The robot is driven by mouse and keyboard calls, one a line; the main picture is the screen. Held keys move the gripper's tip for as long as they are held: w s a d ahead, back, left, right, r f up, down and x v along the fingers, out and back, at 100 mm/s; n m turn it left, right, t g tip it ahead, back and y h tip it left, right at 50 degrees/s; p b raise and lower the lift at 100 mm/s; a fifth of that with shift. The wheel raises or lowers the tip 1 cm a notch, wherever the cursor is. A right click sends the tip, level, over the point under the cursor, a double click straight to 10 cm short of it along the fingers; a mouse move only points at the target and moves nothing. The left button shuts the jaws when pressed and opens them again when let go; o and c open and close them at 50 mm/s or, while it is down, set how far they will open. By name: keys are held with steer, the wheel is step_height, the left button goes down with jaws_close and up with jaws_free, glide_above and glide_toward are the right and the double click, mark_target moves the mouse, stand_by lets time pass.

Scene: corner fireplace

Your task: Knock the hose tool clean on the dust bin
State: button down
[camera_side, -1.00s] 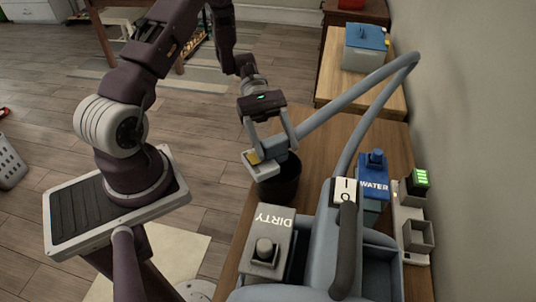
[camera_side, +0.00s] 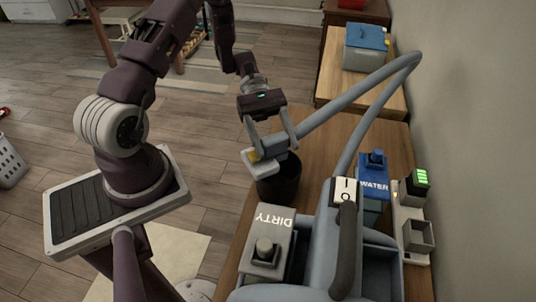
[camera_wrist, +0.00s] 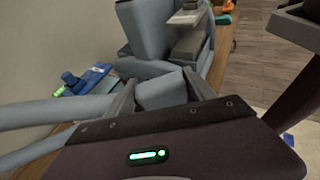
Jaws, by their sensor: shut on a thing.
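My gripper (camera_side: 270,140) is shut on the hose tool (camera_side: 261,163), a grey-blue head with a pale flat mouth and a yellow patch. A grey hose (camera_side: 350,108) runs from it to the machine. The dust bin (camera_side: 279,184) is a dark round bucket on the wooden table. The tool is just above the bin's far left rim in the side view; I cannot tell whether they touch. In the wrist view the tool's grey-blue body (camera_wrist: 160,91) sits between the fingers. The bin is not clear there.
The grey machine (camera_side: 318,255) with a DIRTY tank (camera_side: 268,238) and a blue WATER tank (camera_side: 374,175) stands close in front of the bin. A charger (camera_side: 411,225) is at right by the wall. Another wooden surface (camera_side: 390,95) holds a grey box with a blue lid (camera_side: 366,47).

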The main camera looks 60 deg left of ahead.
steer(key=shift+r, duration=3.05)
